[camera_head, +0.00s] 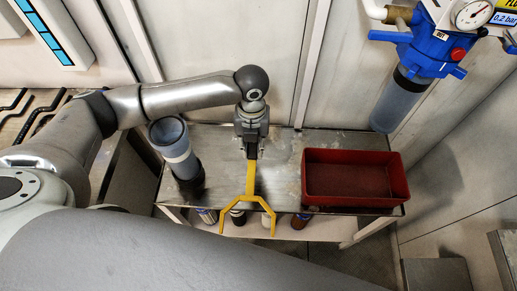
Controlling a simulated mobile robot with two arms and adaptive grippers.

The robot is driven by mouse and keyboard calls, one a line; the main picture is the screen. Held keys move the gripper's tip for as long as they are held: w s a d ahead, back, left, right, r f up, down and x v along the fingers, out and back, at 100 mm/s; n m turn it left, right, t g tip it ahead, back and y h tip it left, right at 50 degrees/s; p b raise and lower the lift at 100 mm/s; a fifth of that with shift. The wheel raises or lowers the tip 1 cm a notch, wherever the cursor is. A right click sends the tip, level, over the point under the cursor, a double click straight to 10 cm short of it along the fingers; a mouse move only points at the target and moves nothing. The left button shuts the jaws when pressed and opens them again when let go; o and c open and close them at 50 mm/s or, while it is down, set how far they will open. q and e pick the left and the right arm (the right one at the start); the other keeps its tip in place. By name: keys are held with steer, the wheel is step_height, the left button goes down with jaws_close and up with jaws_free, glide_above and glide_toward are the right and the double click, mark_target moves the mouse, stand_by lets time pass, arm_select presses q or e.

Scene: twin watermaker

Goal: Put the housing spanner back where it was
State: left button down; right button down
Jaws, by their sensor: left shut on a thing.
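The housing spanner (250,181) is a yellow tool with a straight handle and a forked end. My left gripper (251,151) points down over the metal bench (224,147) and is shut on the top of the spanner's handle. The forked end points toward the bottom of the picture, over the bench's front edge. Whether the spanner touches the bench I cannot tell. My right gripper is not in view.
A red open bin (345,199) stands empty on the bench's right. A bluish cylinder (180,153) stands on the left. A blue filter head (432,43) with a gauge and bowl (399,103) hangs at upper right. Several bottles (238,217) stand below the bench.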

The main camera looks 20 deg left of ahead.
arm_select(q)
steer(key=w+f, duration=0.1)
steer(key=f, duration=0.1)
steer(key=w+f, duration=0.2)
steer(key=shift+w+d+f, duration=0.15)
steer(key=shift+w+d, duration=0.05)
steer(key=shift+w, duration=0.05)
step_height(320, 180, down, 3)
steer(key=shift+w+f+b, duration=0.1)
steer(key=shift+f+b, duration=0.05)
steer(key=shift+b, duration=0.15)
steer(key=shift+f, duration=0.1)
steer(key=shift+f, duration=0.45)
steer(key=c, duration=1.3)
jaws_free()
steer(key=shift+o, duration=0.2)
steer(key=r, duration=1.3)
steer(key=shift+w+a+r+p, duration=0.1)
steer(key=shift+w+a+p, duration=0.05)
steer(key=shift+w+p, duration=0.2)
